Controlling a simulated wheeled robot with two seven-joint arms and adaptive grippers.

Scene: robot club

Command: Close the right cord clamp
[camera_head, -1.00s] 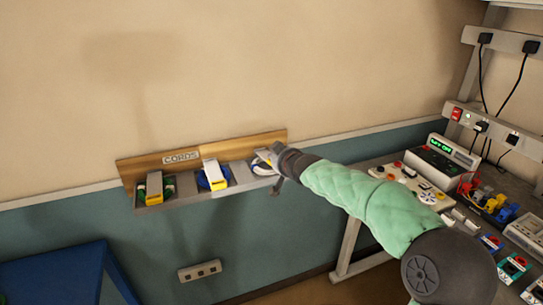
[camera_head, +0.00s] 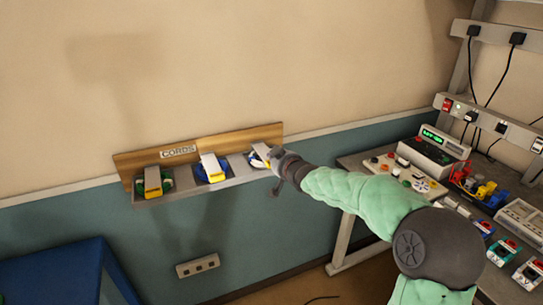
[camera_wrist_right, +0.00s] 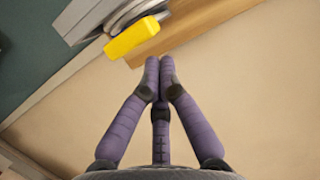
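The right cord clamp (camera_head: 259,154) is a white lever with a yellow end, at the right end of the wall rack. In the right wrist view its yellow end (camera_wrist_right: 132,39) shows at the top, over a grey cord (camera_wrist_right: 118,17). My right gripper (camera_head: 275,160) is just right of this clamp in the head view and partly covers that end of the rack. In the right wrist view its purple fingers (camera_wrist_right: 160,62) are together with nothing between them, and a small gap shows between them and the yellow end. My left gripper is not in view.
The grey rack (camera_head: 198,184) on a wooden board (camera_head: 226,140) labelled CORDS also holds a left clamp (camera_head: 152,181) and a middle clamp (camera_head: 211,167). A workbench (camera_head: 352,166) with electronics is at right. A blue table (camera_head: 55,270) is at lower left.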

